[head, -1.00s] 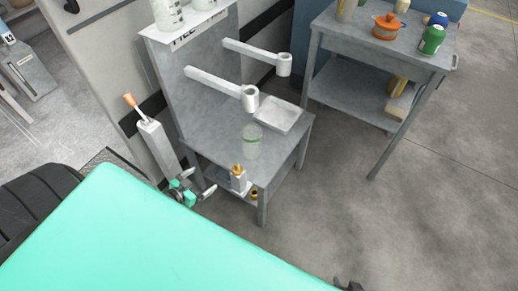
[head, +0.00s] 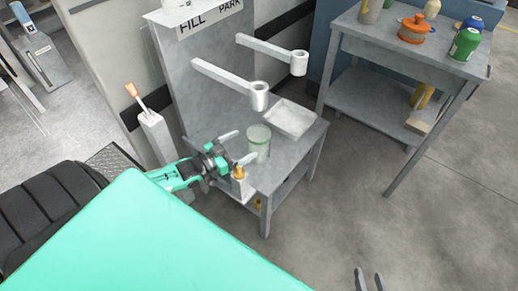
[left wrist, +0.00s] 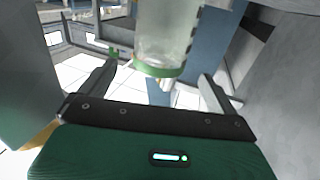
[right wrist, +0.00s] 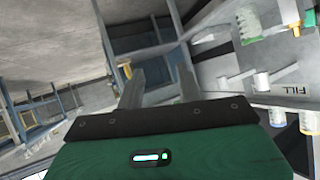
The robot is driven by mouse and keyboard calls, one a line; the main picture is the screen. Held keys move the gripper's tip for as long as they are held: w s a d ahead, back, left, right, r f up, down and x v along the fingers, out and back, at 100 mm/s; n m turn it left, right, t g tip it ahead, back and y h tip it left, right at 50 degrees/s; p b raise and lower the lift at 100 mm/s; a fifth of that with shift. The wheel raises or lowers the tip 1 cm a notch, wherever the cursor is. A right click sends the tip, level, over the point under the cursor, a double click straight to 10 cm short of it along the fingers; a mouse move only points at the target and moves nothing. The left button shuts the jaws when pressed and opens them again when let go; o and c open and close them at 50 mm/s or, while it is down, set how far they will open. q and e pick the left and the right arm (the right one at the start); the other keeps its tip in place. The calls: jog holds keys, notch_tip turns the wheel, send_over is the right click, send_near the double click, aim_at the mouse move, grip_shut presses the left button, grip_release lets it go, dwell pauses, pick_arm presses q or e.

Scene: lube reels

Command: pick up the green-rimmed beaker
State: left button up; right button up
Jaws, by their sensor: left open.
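Two white arms with ring ends (head: 259,95) jut out above the shelf. A pale square tray (head: 290,118) lies right of the beaker, and a small orange-topped item (head: 239,174) stands in front. A grey table (head: 345,45) with a pot and bottles is at right.

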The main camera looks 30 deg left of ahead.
aim_at(267, 131)
pick_arm(q)
jog(key=shift+b+x, duration=0.65)
jog(key=shift+x, duration=3.25)
pick_arm(e)
jog(key=shift+a+r+t+y, duration=0.15)
jog(key=shift+a+t+y, duration=0.2)
jog(key=shift+a+t, duration=0.25)
jog(key=shift+a+r+t+y, duration=0.15)
jog(key=shift+a+t+y, duration=0.2)
jog(key=shift+a+t, duration=0.25)
pick_arm(q)
jog(key=shift+a, duration=0.1)
jog(key=c, duration=1.3)
jog(key=shift+c, duration=0.2)
